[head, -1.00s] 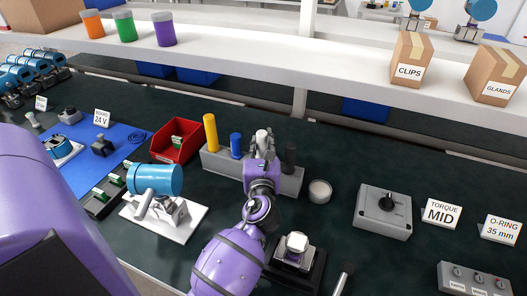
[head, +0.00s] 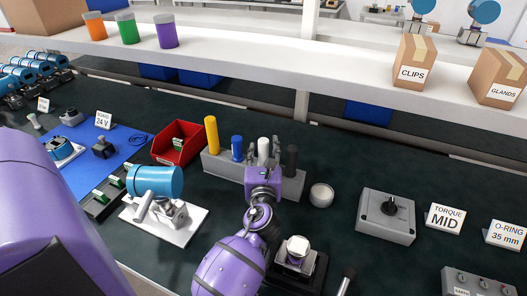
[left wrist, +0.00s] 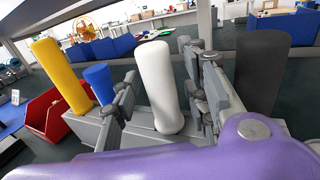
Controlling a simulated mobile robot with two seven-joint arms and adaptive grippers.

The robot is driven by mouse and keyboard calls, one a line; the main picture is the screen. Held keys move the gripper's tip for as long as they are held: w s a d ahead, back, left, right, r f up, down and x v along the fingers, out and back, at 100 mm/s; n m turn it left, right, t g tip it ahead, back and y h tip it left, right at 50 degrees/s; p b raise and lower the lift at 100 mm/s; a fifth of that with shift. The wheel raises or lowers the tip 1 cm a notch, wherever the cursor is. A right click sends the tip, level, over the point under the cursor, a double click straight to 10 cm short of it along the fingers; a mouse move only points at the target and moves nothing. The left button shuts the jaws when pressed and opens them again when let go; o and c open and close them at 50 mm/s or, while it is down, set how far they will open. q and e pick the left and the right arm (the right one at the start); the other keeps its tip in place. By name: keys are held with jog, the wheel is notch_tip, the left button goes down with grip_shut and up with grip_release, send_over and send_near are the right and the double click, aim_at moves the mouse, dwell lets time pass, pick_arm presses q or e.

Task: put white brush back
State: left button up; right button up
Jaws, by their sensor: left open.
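The white brush (head: 263,150) stands upright in the grey holder (head: 224,164), between the short blue brush (head: 237,147) and the dark brush (head: 291,160). A tall yellow brush (head: 211,135) stands at the holder's left end. My left gripper (head: 264,147) is open, with its fingers on either side of the white brush. In the left wrist view the white brush (left wrist: 157,85) shows between the spread fingers, with gaps beside it. Its lower end meets the holder. The right gripper is not in view.
A red bin (head: 178,143) is left of the holder, and a small round container (head: 321,194) is to its right. A blue device on a white plate (head: 155,183) stands front left. A grey dial box (head: 386,214) stands right. A white shelf (head: 330,55) runs behind.

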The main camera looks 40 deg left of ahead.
pick_arm(q)
jog(key=shift+r, duration=0.35)
jog(key=b+v, duration=0.1)
jog(key=v, duration=1.1)
jog(key=shift+f, duration=0.1)
dwell(0.9)
